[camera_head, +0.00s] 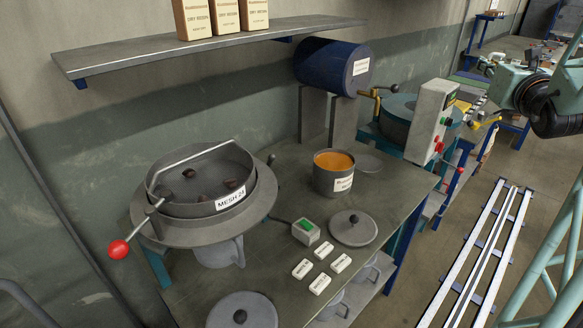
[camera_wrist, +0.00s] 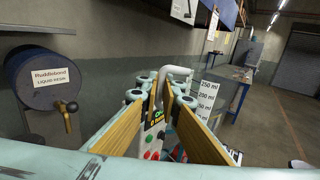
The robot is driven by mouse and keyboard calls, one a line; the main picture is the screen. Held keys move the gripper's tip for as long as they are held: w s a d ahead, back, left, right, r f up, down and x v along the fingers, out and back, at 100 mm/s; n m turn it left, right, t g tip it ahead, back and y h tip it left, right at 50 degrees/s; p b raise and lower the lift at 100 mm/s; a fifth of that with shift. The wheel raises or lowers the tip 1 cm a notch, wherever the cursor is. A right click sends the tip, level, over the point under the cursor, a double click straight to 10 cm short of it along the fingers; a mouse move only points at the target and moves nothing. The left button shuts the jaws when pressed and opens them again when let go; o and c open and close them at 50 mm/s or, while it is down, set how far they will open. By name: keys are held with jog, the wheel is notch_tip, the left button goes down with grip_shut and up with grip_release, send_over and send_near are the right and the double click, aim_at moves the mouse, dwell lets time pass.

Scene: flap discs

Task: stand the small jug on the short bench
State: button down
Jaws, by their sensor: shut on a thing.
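The small jug (camera_wrist: 203,98) is clear with a white scale marked in ml, and shows just beyond my fingers in the wrist view. My gripper (camera_wrist: 165,90) has wood-coloured finger pads shut on the jug's pale handle (camera_wrist: 178,72). The jug looks upright; its lower part is hidden by the right finger. In the head view my gripper (camera_head: 484,122) is at the right, in the air near the control box; I cannot make out the jug there. A blue-legged bench (camera_wrist: 238,76) stands beyond the jug; I cannot tell whether it is the short bench.
That bench holds a sieve (camera_head: 205,185), an orange-filled pot (camera_head: 334,173) and lids. A white control box (camera_head: 431,118) is near my gripper. White floor rails (camera_head: 480,255) run at the right.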

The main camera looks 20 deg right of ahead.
jog(key=w+a+f+n+t+y+p, duration=0.1)
jog(key=a+f+n+y+p, duration=0.2)
jog(key=f, duration=0.9)
jog(key=w+a+f+n+t+y, duration=0.1)
jog(key=a+f+n+y, duration=0.3)
jog(key=f, duration=0.7)
jog(key=s+a+f+n+y+p, duration=0.1)
jog(key=s+a+f+y, duration=0.2)
jog(key=a, duration=0.3)
jog(key=s+a+f+n+g+y+p, duration=0.1)
jog(key=s+a+f+y, duration=0.2)
jog(key=a, duration=0.3)
jog(key=s+a+f+n+y+p, duration=0.2)
jog(key=s+a+f+y, duration=0.1)
jog(key=a+f, duration=0.2)
jog(key=shift+a+f+g+y, duration=0.3)
jog(key=shift+a+g, duration=0.1)
jog(key=shift+a, duration=0.5)
jog(key=w+d, duration=0.2)
jog(key=w, duration=0.2)
jog(key=w+d+f+b, duration=0.1)
jog(key=w+d, duration=0.2)
jog(key=w, duration=0.1)
jog(key=w+d, duration=0.2)
jog(key=w, duration=0.3)
jog(key=shift+d+f, duration=0.25)
jog(key=shift+d, duration=0.1)
